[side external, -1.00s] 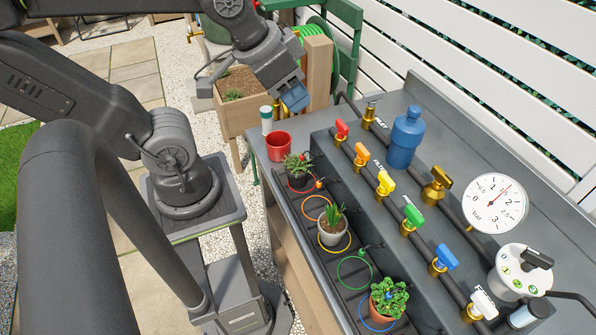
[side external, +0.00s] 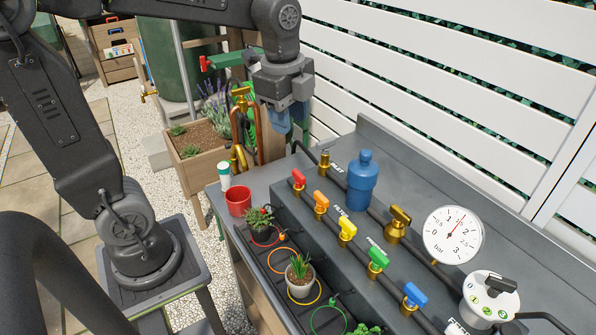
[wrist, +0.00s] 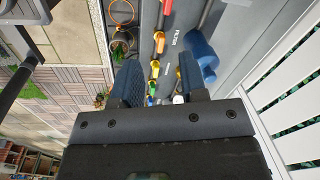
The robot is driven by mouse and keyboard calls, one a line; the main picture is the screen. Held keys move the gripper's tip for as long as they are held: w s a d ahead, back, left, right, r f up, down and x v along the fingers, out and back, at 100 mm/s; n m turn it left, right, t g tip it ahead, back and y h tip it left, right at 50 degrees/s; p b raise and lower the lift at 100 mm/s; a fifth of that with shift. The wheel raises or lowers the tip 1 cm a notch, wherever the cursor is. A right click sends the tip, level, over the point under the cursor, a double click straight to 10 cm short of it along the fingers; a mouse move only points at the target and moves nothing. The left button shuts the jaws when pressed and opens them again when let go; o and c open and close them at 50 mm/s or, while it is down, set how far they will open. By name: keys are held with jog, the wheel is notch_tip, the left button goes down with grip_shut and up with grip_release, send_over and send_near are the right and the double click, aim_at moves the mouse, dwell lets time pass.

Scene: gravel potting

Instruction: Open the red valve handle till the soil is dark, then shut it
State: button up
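The red valve handle (side external: 299,179) is first in the row of coloured handles, at the bench's far end. In the wrist view the red handle (wrist: 167,6) shows at the top edge. My gripper (side external: 290,120) hangs above and behind it in the side view, apart from it, with its blue fingers pointing down. In the wrist view the fingers stand apart with nothing between them, so my gripper (wrist: 160,82) is open. A dark pot (side external: 258,227) with a small plant stands at the red ring (side external: 266,240). Its soil is too small to judge for colour.
Orange (side external: 321,202), yellow (side external: 347,229), green (side external: 377,259) and blue (side external: 414,295) handles follow along the pipe. A blue bottle-shaped filter (side external: 363,182), a brass valve (side external: 398,220) and a pressure gauge (side external: 453,236) stand behind. A red cup (side external: 238,200) sits at the far left corner.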

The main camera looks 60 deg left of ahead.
aim_at(299, 173)
jog(key=w+f+m, duration=0.1)
jog(key=f, duration=0.4)
jog(key=w+f+m, duration=0.1)
jog(key=f, duration=0.4)
jog(key=w+a+f+m+g, duration=0.1)
jog(key=f, duration=0.3)
jog(key=shift+a+f+m, duration=0.1)
jog(key=shift+f+m, duration=0.3)
jog(key=shift+c, duration=0.3)
grip_shut()
